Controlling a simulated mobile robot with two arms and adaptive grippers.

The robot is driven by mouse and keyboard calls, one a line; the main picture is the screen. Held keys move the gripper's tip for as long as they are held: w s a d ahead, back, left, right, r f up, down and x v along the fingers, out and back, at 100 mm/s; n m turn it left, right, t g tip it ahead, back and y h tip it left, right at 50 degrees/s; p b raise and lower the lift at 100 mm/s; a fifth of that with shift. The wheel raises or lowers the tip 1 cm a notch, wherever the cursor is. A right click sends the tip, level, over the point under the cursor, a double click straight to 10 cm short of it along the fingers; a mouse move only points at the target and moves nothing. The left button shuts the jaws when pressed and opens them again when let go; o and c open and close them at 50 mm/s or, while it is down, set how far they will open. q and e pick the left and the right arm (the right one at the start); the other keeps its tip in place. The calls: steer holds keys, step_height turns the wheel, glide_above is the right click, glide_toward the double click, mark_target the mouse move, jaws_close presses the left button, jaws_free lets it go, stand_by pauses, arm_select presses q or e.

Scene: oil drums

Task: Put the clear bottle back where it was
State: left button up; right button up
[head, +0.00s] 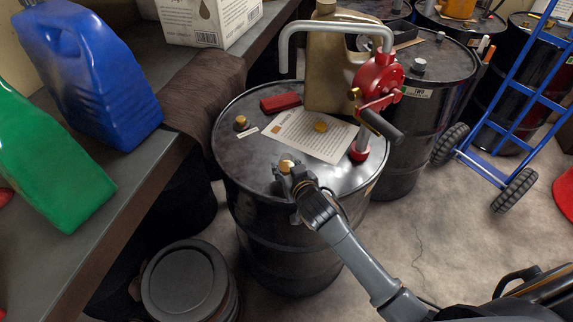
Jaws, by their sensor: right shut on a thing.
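My right gripper (287,172) reaches in from the lower right to the near part of the top of the front black drum (290,240). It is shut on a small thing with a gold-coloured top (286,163). The jaws hide most of this thing, so I cannot tell for sure whether it is the clear bottle, or whether it touches the drum top. No other clear bottle can be made out. My left gripper is not in view.
On the drum top are a paper sheet (300,138), a red block (281,102), a gold jug (328,70) and a red hand pump (378,78). Blue (95,75) and green (45,165) jugs are on the left bench. A blue hand truck (520,95) stands right.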

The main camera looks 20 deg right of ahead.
steer(key=shift+f, duration=0.15)
steer(key=o, duration=1.2)
steer(key=shift+r, duration=0.25)
steer(key=b+v, duration=0.1)
steer(key=v, duration=1.1)
steer(key=shift+f, duration=0.1)
